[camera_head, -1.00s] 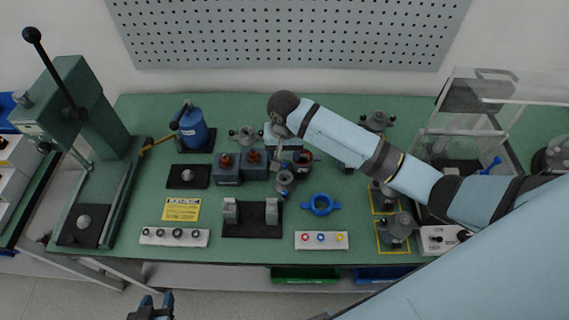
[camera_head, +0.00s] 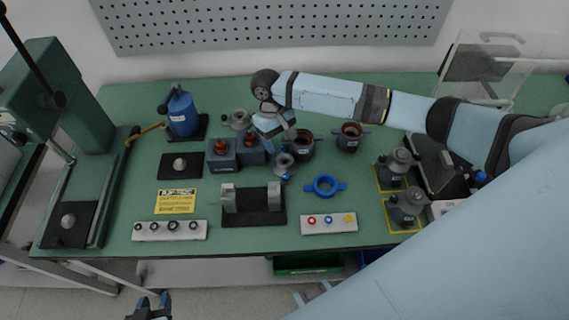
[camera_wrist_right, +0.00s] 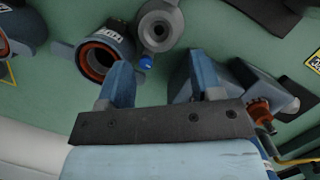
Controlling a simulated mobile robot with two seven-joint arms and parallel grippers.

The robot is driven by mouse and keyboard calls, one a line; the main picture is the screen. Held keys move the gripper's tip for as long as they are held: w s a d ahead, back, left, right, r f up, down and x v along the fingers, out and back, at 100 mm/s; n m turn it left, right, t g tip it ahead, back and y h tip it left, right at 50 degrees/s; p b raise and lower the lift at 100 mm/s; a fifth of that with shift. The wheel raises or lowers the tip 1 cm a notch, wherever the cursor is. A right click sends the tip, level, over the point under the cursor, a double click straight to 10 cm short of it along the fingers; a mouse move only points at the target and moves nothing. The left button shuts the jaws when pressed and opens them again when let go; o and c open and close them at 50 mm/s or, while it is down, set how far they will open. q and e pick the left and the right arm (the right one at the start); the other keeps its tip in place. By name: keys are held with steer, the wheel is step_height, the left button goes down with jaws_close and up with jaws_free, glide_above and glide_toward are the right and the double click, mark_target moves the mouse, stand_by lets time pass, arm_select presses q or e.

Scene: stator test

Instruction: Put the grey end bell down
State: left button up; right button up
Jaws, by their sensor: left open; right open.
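A grey end bell (camera_head: 284,163) sits on the green bench, beside a dark housing with a copper-coloured ring (camera_head: 301,145). In the right wrist view the end bell (camera_wrist_right: 157,24) lies just beyond the fingertips, with a small blue tip on its near side. My right gripper (camera_head: 285,145) is open just behind the end bell. Its two fingers (camera_wrist_right: 150,78) stand apart with nothing between them, and I see no clear contact with the end bell. My left gripper (camera_head: 150,305) is open and empty in front of the bench, low in the picture.
Two blue-grey blocks with copper parts (camera_head: 236,154) stand left of the end bell. A blue ring (camera_head: 325,186) lies to its right. A black fixture (camera_head: 252,205) is in front. Another housing (camera_head: 350,137) stands further right. A green press (camera_head: 70,110) stands at far left.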

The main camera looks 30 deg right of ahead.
mark_target(284, 157)
steer(key=shift+p+x, duration=0.35)
steer(key=shift+x, duration=3)
steer(key=shift+s+d+r, duration=0.1)
steer(key=shift+s, duration=0.1)
steer(key=c, duration=0.7)
steer(key=shift+r, duration=0.1)
steer(key=shift+r, duration=0.25)
steer(key=shift+s+r, duration=0.15)
steer(key=shift+r, duration=0.05)
steer(key=s, duration=0.1)
steer(key=s+a, duration=0.1)
steer(key=s+r, duration=0.1)
steer(key=shift+s+a+b, duration=0.15)
steer(key=shift+a+b, duration=0.15)
steer(key=shift+a, duration=0.1)
step_height(284, 157, up, 13)
